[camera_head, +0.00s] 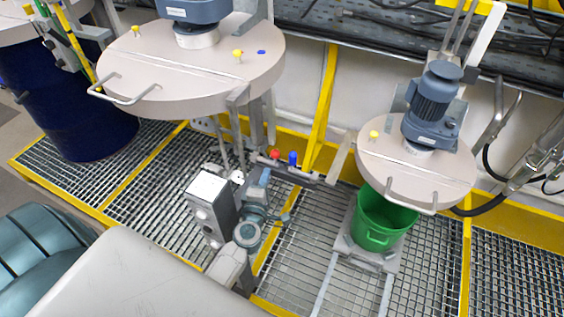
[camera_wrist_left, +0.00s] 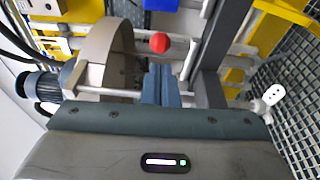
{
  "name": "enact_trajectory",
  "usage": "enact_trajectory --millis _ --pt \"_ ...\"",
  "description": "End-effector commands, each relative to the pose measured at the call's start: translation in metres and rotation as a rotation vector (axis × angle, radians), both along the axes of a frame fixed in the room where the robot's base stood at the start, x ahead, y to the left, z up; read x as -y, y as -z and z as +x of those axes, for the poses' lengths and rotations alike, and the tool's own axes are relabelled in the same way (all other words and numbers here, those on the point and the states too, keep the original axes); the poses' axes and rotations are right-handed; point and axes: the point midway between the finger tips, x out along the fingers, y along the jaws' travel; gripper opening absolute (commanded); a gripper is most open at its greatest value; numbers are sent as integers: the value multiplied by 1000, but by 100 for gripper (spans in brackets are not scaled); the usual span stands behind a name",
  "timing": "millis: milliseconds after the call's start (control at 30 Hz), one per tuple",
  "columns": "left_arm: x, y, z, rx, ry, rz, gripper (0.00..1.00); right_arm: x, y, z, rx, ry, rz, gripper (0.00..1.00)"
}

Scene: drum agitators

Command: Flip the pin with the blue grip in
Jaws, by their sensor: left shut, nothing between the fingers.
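My right gripper is not in view.
A large round lid (camera_head: 190,75) with a motor hangs at upper left, a smaller lid (camera_head: 415,175) at right. A green bucket (camera_head: 383,222) stands beneath the smaller one. A blue drum (camera_head: 75,120) is at left. Yellow-edged grating (camera_head: 310,250) covers the floor.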

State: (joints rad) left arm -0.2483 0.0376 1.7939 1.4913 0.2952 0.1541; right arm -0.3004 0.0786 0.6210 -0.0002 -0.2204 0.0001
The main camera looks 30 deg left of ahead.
Motion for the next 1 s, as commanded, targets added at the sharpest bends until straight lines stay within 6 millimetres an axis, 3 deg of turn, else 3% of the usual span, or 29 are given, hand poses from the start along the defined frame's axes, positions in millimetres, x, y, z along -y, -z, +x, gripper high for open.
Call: enact_trajectory --millis 200,467,1000 --pt "-10 -2 43 1 -1 -2 0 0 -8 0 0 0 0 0" --pt "20 -2 57 0 0 -3 0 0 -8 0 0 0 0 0" --pt "30 -2 59 -1 0 -2 0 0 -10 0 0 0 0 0"
